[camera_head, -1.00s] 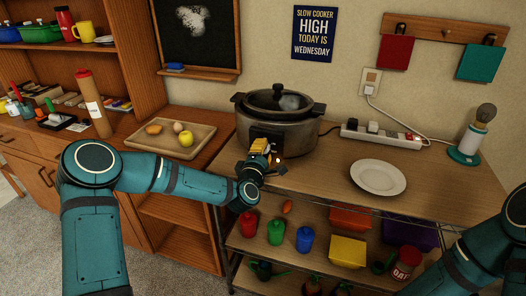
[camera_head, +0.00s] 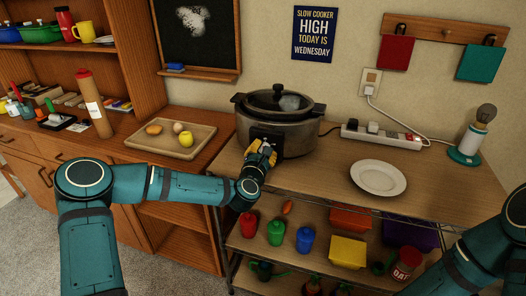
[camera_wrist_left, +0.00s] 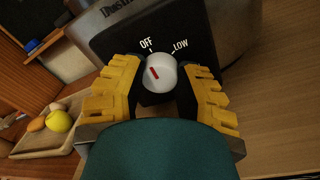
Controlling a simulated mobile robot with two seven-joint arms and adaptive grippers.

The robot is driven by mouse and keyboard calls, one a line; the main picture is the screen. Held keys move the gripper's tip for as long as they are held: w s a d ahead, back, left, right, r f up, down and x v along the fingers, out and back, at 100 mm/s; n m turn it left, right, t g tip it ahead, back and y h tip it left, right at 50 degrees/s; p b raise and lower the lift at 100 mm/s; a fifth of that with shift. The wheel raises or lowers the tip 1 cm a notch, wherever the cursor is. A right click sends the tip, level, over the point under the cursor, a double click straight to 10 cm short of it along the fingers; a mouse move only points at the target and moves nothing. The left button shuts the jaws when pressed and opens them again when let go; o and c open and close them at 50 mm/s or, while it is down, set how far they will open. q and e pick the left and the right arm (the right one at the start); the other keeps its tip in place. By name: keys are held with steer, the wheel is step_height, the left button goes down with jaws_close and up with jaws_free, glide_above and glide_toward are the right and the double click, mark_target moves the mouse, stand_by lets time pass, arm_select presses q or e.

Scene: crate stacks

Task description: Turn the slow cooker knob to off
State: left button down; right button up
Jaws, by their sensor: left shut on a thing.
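The slow cooker (camera_head: 285,132) stands on the wooden table against the wall, with its dark lid on. Its control panel (camera_wrist_left: 105,45) fills the middle of the left wrist view. The round white knob (camera_wrist_left: 165,82) carries a red mark that points up and left, on the OFF side and away from LOW. "OFF" is printed above the knob and "LOW" at its upper right; other labels are hidden. My left gripper (camera_wrist_left: 159,82) is shut on the knob with a yellow finger at each side; it also shows at the cooker's front (camera_head: 262,152). My right gripper is out of view.
A sign (camera_head: 315,34) on the wall reads "SLOW COOKER HIGH TODAY IS WEDNESDAY". A white plate (camera_head: 378,177), a power strip (camera_head: 381,136) and a lamp (camera_head: 471,143) are to the right. A wooden tray (camera_head: 151,143) with food stands left. The table front between cooker and plate is clear.

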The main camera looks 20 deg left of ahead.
arm_select(q)
steer(key=shift+d+r+n, duration=0.15)
steer(key=shift+n, duration=0.15)
steer(key=c, duration=0.6)
jaws_free()
steer(key=shift+s, duration=0.1)
steer(key=s, duration=1.1)
steer(key=shift+s+d, duration=0.1)
steer(key=shift+s, duration=0.3)
